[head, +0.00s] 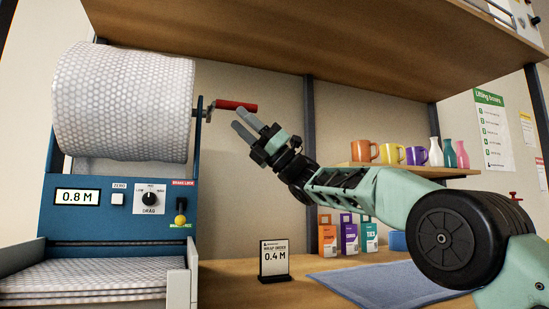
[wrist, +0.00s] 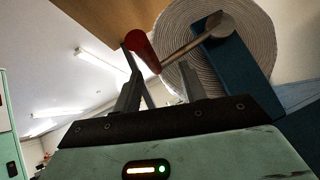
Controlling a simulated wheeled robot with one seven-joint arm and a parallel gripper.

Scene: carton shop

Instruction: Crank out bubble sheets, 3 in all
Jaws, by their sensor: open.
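A large bubble-wrap roll (head: 125,100) hangs on a blue dispenser (head: 60,212) whose display (head: 77,197) reads 0.8 M. The crank's red handle (head: 236,105) sticks out to the right of the roll. Bubble sheets (head: 100,280) lie stacked in the tray below. My gripper (head: 242,122) is open just below and beside the red handle. In the wrist view the red handle (wrist: 143,52) and the crank arm (wrist: 190,42) show beyond my open fingers (wrist: 158,92). I cannot tell whether a finger touches the handle.
An order sign (head: 274,262) reading 0.4 M stands on the bench. A grey-blue mat (head: 385,283) lies to its right. Small cartons (head: 348,235) stand behind, under a shelf of mugs (head: 390,154) and vases. A wooden overhead shelf (head: 330,45) spans above my arm. A drag dial (head: 149,199) and yellow knob (head: 180,219) are on the dispenser.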

